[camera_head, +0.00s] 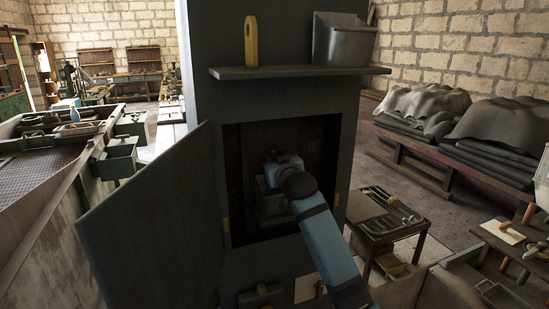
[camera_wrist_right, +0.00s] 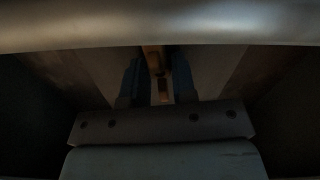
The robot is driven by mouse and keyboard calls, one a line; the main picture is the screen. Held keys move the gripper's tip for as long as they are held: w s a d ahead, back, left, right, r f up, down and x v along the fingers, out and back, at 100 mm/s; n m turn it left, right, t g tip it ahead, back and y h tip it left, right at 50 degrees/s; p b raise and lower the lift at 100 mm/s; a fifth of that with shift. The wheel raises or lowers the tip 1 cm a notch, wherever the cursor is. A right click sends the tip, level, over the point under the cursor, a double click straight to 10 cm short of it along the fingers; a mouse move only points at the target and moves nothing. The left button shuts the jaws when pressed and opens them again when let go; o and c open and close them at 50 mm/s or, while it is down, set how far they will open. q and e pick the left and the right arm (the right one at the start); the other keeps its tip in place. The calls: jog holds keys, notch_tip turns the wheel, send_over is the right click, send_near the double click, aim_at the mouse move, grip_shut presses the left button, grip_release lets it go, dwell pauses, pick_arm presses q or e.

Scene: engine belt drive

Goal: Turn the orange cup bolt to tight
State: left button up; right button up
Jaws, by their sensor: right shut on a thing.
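My right arm reaches into the open, dark cabinet (camera_head: 333,150) in the head view. In that view its wrist hides the fingertips and whatever they touch. In the right wrist view, my right gripper (camera_wrist_right: 159,78) has its two dark blue fingers on either side of a narrow orange-brown piece. It is shut on this piece, which I take for the orange cup bolt (camera_wrist_right: 152,58). The piece is dim and partly hidden, so its turn angle and tightness cannot be read. My left gripper is not in view.
The cabinet door (camera_head: 150,220) stands open on the left. A shelf (camera_head: 300,72) above holds a yellow object (camera_head: 251,42) and a grey metal bin (camera_head: 342,40). A small tool table (camera_head: 385,215) stands to the right. A grey bar crosses the top of the wrist view.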

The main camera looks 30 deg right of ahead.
jog(key=shift+m, duration=0.6)
jog(key=shift+p, duration=0.3)
jog(key=o, duration=0.9)
jog(key=b+v, duration=0.2)
jog(key=v, duration=1.1)
jog(key=shift+s+a, duration=0.15)
jog(key=shift+s, duration=0.2)
